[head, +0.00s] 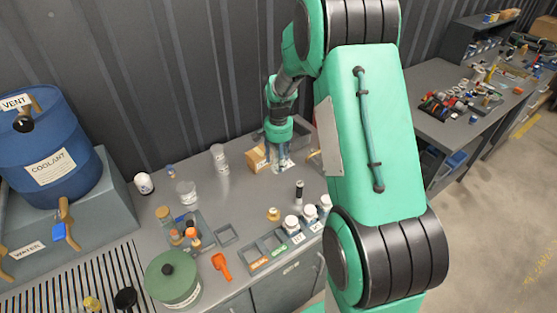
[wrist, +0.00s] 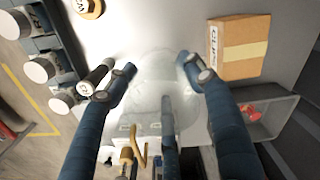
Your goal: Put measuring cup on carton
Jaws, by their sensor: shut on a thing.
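The measuring cup (wrist: 152,88) is clear and faint in the wrist view, between the fingers of my gripper (wrist: 158,70). My gripper is shut on it. In the head view my gripper (head: 283,158) is low over the back of the bench, and the cup there is too small to make out well. The carton (wrist: 238,48) is a brown box with a pale tape strip and a white label, to the right of the cup and apart from it. In the head view the carton (head: 257,157) stands just left of my gripper.
A clear beaker (head: 187,192) and a clear cylinder (head: 219,158) stand left of the carton. A dark-capped marker-like tube (head: 299,192) and white-lidded jars (head: 292,223) are in front. A grey bin (wrist: 270,118) with a red item lies below the carton in the wrist view.

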